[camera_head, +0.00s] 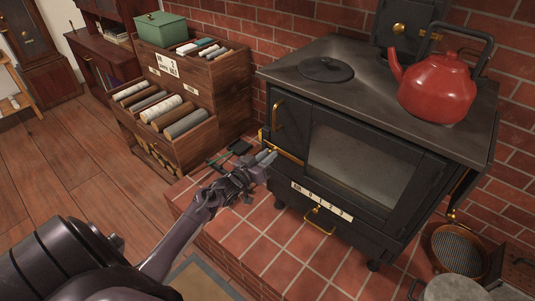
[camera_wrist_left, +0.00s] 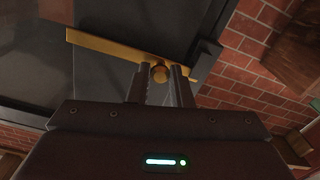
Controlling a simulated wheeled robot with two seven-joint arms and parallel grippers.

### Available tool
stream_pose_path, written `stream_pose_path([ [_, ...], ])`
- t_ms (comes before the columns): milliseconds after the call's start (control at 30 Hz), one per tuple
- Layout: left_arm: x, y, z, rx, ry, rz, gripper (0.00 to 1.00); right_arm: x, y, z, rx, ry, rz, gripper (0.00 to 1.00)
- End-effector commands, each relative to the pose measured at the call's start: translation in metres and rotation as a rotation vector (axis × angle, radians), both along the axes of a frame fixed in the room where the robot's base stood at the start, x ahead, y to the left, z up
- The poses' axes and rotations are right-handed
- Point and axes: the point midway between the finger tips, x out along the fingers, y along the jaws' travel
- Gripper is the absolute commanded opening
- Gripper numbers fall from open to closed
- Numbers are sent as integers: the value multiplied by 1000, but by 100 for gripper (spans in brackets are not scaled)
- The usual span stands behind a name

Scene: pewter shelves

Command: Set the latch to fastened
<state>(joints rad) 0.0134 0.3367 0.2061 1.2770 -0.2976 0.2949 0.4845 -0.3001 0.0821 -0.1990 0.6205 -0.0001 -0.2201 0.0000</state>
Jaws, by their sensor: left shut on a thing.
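The latch is a brass bar (camera_head: 288,155) low on the left side of the black stove's front, beside the glass door (camera_head: 358,165). In the left wrist view the brass bar (camera_wrist_left: 110,47) runs slanted across the dark door edge, with a round brass knob (camera_wrist_left: 160,73) on it. My left gripper (camera_head: 270,157) is at the latch, and in the left wrist view its two fingers (camera_wrist_left: 160,82) are on either side of the knob, shut on it. The fingers partly hide the bar's end. My right gripper is not in view.
A red kettle (camera_head: 437,88) stands on the stove top (camera_head: 390,108). A brass handle (camera_head: 277,114) is above the latch, and a drawer pull (camera_head: 319,229) is below the door. A wooden drawer unit (camera_head: 215,85) stands to the left. The tiled hearth (camera_head: 275,240) is clear in front.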

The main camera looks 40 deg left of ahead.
Motion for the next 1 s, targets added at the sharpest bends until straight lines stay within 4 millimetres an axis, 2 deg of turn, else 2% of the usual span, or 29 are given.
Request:
stream_pose_path([
  [567, 0, 0, -5, -46, 5, 1, 0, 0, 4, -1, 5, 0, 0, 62],
  [600, 0, 0, -5, -46, 5, 1, 21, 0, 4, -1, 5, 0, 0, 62],
  [733, 0, 0, -5, -45, 4, 0, 38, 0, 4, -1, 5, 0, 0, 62],
  [767, 0, 0, -5, -45, 4, 0, 41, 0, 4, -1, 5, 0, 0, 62],
  [1000, 0, 0, -5, -44, 3, 0, 41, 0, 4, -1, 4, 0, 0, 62],
])
